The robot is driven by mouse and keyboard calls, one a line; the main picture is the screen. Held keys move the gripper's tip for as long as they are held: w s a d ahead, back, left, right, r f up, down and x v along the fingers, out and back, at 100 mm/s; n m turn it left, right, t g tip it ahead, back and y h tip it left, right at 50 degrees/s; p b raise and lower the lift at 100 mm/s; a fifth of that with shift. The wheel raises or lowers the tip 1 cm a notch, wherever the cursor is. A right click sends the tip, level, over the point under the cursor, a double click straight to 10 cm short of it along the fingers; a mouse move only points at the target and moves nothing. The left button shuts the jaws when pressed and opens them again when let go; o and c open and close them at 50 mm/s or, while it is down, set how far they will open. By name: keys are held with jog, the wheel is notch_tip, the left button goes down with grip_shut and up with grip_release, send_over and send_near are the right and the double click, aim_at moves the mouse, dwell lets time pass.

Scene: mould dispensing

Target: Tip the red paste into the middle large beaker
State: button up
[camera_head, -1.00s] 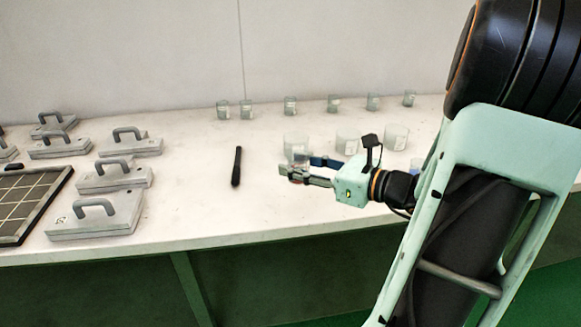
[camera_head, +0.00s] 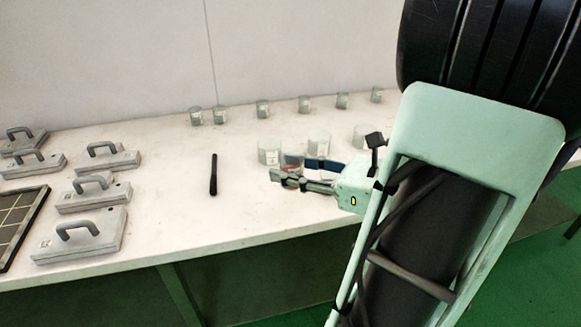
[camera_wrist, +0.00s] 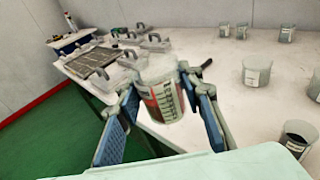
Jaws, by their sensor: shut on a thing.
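My gripper (camera_head: 280,178) is shut on a clear beaker with red paste (camera_wrist: 160,92), held roughly upright in the wrist view. Three large clear beakers stand in a row behind my gripper: left (camera_head: 269,150), middle (camera_head: 319,143) and right (camera_head: 364,136), the right one partly covered by my wrist. The middle one's lower part is hidden by my gripper. The held beaker is in front of the gap between left and middle.
Several small beakers (camera_head: 262,109) line the back of the white table (camera_head: 150,210). A black stick (camera_head: 213,175) lies left of my gripper. Grey handled moulds (camera_head: 80,235) and a dark gridded tray (camera_head: 45,197) are at left. A beaker with dark contents (camera_wrist: 297,138) stands close at right in the wrist view.

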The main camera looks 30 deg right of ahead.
notch_tip(320, 180, up, 6)
jog(key=p, duration=0.5)
jog(key=shift+f, duration=0.1)
jog(key=shift+f, duration=0.2)
